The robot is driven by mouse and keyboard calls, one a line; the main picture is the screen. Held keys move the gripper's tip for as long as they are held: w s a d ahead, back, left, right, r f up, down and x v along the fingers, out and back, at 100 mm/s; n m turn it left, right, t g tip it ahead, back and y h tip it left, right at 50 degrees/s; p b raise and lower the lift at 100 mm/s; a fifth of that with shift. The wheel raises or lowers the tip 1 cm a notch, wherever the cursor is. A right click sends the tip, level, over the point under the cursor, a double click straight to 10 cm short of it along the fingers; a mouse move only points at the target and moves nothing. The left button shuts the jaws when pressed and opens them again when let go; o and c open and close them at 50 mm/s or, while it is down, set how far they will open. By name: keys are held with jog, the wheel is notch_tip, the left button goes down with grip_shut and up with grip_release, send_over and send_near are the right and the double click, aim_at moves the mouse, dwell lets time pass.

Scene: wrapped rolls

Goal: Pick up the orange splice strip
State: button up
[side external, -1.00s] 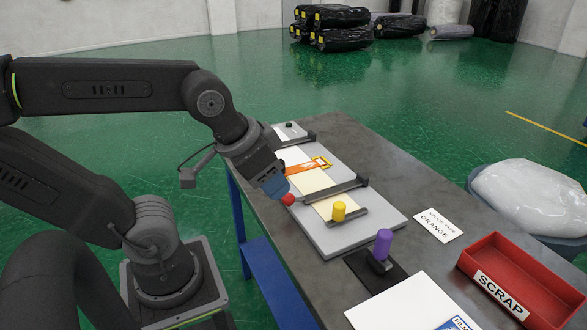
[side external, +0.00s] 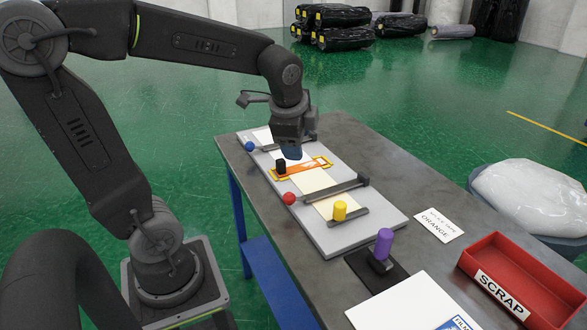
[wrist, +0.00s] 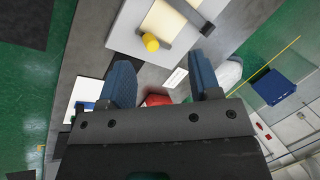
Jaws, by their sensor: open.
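The orange splice strip (side external: 304,168) lies across the cream film on the grey splicing board (side external: 328,246) in the side view. A black knob (side external: 281,167) stands at the strip's left part, and yellow outlined frames show at both ends. My gripper (side external: 291,153) is over the board just behind the strip, pointing down; its height above the board is hard to judge. In the wrist view my gripper (wrist: 160,82) has its two blue fingers wide apart with nothing between them held. The strip does not show in the wrist view.
The board carries a clamp bar with a red knob (side external: 289,198), a blue knob (side external: 249,146) and a yellow knob (side external: 340,210). A purple-handled tool (side external: 383,245), a label card (side external: 439,225) and a red scrap bin (side external: 522,273) stand nearer the front.

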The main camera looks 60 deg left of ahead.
jog(key=w+a+f+m+g+y, duration=0.1)
jog(key=w+a+f+m+g, duration=0.2)
jog(key=a, duration=0.5)
jog(key=m, duration=0.6)
send_near(281, 161)
jog(key=shift+m+y, duration=0.3)
jog(key=x, duration=0.5)
jog(key=shift+w+d+f, duration=0.2)
jog(key=shift+w, duration=0.1)
jog(key=shift+s+x, duration=0.2)
jog(key=shift+x, duration=2.85)
jog(key=c, duration=1)
